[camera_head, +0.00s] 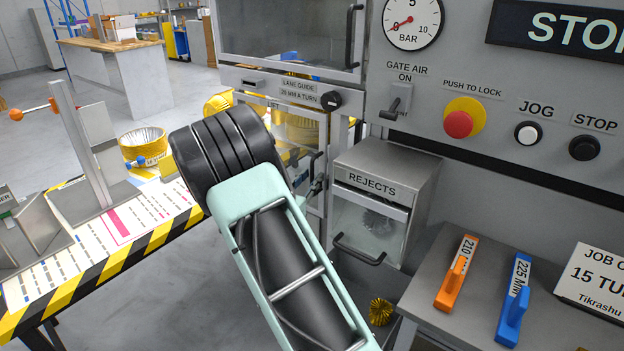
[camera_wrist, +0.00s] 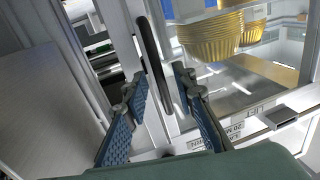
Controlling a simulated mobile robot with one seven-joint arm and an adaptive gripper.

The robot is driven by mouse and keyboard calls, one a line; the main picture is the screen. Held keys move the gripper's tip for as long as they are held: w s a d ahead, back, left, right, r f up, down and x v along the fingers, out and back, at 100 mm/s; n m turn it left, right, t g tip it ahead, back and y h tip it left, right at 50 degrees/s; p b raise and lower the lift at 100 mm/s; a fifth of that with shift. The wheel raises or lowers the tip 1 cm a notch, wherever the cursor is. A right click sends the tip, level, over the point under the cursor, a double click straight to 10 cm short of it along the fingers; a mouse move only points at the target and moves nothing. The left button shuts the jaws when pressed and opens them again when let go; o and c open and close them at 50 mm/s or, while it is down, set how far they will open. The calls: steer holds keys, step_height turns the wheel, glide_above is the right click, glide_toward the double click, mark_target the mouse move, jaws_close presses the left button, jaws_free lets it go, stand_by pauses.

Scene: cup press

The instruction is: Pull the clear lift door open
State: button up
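The clear door (camera_head: 300,130) below the lane guide label is set in a grey frame. Its black upright handle (camera_head: 314,168) is partly hidden by my arm. In the wrist view, the picture is turned over and the handle (camera_wrist: 152,62) runs between the two blue-padded fingers of my gripper (camera_wrist: 160,90). The fingers are apart, with gaps showing beside the handle. Gold cups (camera_wrist: 212,36) show through the clear panel. In the head view, my gripper is mostly hidden behind my wrist. The door looks shut.
The rejects box (camera_head: 385,175) with its own handle juts out just right of the door. A striped-edge table (camera_head: 130,235) stands left. A grey shelf (camera_head: 440,300) with an orange and a blue tool is at lower right. An upper clear guard (camera_head: 285,30) sits above.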

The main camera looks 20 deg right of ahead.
steer(key=shift+x, duration=0.8)
steer(key=shift+c, duration=0.5)
jaws_close()
